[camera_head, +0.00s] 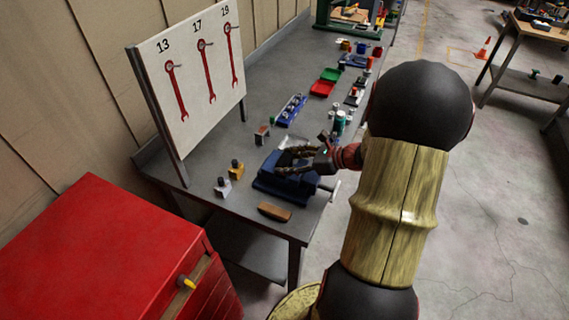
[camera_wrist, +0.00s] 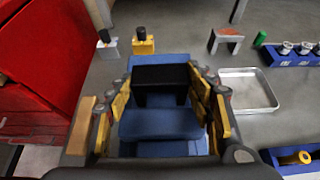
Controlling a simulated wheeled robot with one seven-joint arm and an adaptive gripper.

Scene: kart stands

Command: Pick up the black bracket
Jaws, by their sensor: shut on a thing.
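The black bracket (camera_wrist: 161,75) shows in the wrist view as a dark, flat-topped piece with short legs, between my fingers. It is at the far end of the blue vise (camera_wrist: 160,122), over its blue body. In the head view the vise (camera_head: 270,184) stands near the front edge of the grey workbench, and my gripper (camera_head: 290,160) reaches over it from the right. My gripper (camera_wrist: 170,78) is shut on the bracket, with a yellow-padded finger on each side. In the head view the fingers largely hide the bracket. I cannot tell whether it still touches the vise.
A wooden block (camera_head: 274,212) lies near the bench's front edge. A red-and-grey bracket (camera_wrist: 226,39) and a metal tray (camera_wrist: 246,91) lie beyond. A wrench board (camera_head: 190,75) rises behind; a red cabinet (camera_head: 100,240) stands left.

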